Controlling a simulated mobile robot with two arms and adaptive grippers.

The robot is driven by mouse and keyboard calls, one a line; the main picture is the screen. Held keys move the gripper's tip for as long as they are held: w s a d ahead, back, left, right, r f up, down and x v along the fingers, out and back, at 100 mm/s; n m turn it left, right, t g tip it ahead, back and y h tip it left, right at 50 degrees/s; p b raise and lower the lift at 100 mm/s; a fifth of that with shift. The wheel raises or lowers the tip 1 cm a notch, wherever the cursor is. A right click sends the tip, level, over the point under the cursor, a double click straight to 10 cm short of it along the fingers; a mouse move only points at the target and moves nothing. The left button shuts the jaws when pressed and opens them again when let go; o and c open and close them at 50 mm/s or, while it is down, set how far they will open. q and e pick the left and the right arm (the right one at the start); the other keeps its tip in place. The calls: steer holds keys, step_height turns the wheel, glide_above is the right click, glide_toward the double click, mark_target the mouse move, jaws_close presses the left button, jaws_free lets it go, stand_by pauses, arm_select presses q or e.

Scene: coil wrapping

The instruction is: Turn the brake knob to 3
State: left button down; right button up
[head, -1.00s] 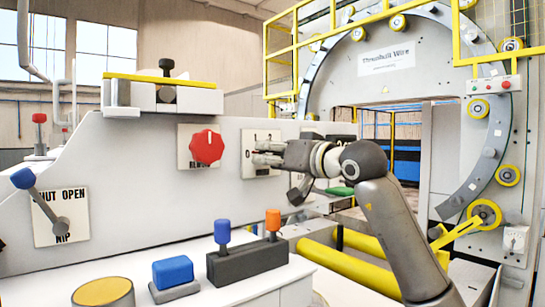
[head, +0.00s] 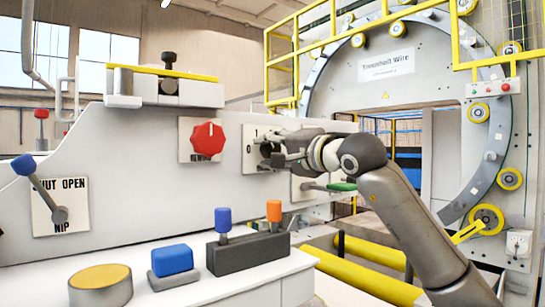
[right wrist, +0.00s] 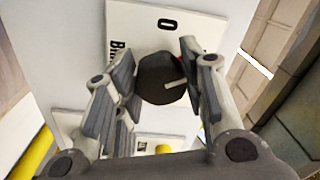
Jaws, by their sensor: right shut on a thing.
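The brake knob (right wrist: 162,78) is dark and round with a pale pointer line, which points to the right and slightly up in the right wrist view. It sits on a white plate (right wrist: 125,20) with a "0" at the top and partly hidden lettering on the left. My left gripper is not in view.
A red knob (head: 207,139) is on the panel just left of the brake plate. A nip lever (head: 40,190) is farther left. Blue and orange levers (head: 223,221) and a blue button (head: 172,259) stand on the console below. Yellow rollers (head: 365,277) lie at lower right.

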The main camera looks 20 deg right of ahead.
steer(key=m+b, duration=0.2)
steer(key=m, duration=0.4)
steer(key=shift+m, duration=0.3)
steer(key=m+b, duration=0.2)
steer(key=m, duration=0.3)
steer(key=shift+r+m+h, duration=0.1)
steer(key=shift+m+h, duration=0.2)
steer(key=shift+m, duration=0.1)
steer(key=m+b, duration=0.2)
steer(key=m, duration=0.4)
steer(key=m+b, duration=0.1)
steer(key=m, duration=0.5)
steer(key=shift+w, duration=0.1)
steer(key=shift+b, duration=0.3)
steer(key=o, duration=0.8)
steer(key=shift+d, duration=0.1)
steer(key=shift+c, duration=0.2)
steer(key=shift+o, duration=1.3)
steer(key=shift+r, duration=0.1)
